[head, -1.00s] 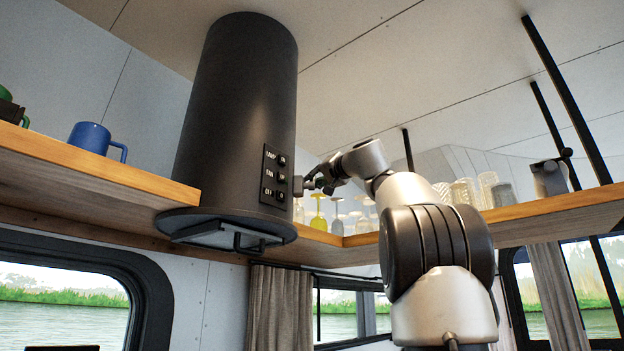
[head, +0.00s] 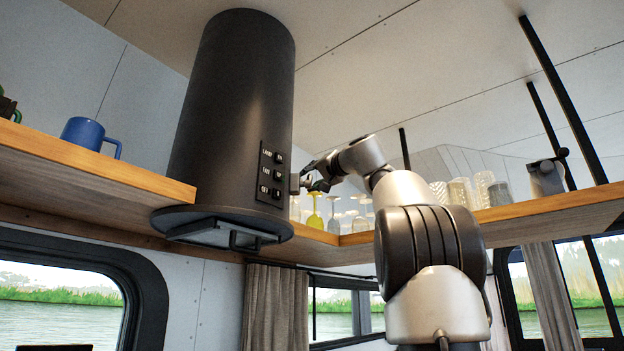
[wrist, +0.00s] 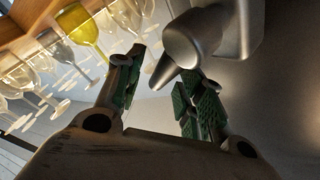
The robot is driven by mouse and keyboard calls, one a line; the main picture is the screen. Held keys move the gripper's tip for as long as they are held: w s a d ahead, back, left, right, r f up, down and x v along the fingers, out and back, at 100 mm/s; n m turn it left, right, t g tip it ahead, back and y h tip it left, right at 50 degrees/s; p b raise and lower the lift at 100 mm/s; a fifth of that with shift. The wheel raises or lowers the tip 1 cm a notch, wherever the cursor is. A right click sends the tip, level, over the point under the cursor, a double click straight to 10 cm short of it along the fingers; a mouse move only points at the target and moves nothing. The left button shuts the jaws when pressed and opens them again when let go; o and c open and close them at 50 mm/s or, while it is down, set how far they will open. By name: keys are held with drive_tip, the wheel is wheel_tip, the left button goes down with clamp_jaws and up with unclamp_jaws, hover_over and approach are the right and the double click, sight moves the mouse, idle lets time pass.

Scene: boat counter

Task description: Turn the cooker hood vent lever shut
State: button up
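The cooker hood (head: 232,110) is a dark upright cylinder with a wide round rim at its bottom. Its vent lever (head: 295,184) shows as a small grey piece on the hood's right side. In the wrist view the lever (wrist: 198,42) is a smooth grey metal block with a tapered handle pointing down and left. My gripper (head: 312,178) is beside the lever. In the wrist view my gripper (wrist: 158,92) is open, with the handle's tip between its green-padded fingers. The right finger is close to the handle; contact cannot be told.
A switch panel (head: 271,173) is on the hood near the lever. Stemmed glasses, one a yellow glass (head: 315,212), stand on the wooden shelf (head: 323,238) close behind my gripper. A blue mug (head: 84,133) stands on the left shelf. More glasses (head: 462,192) are at right.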

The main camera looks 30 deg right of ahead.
drive_tip(key=s+f, duration=0.1)
drive_tip(key=s, duration=1.1)
drive_tip(key=shift+f, duration=0.2)
drive_tip(key=shift+d, duration=0.1)
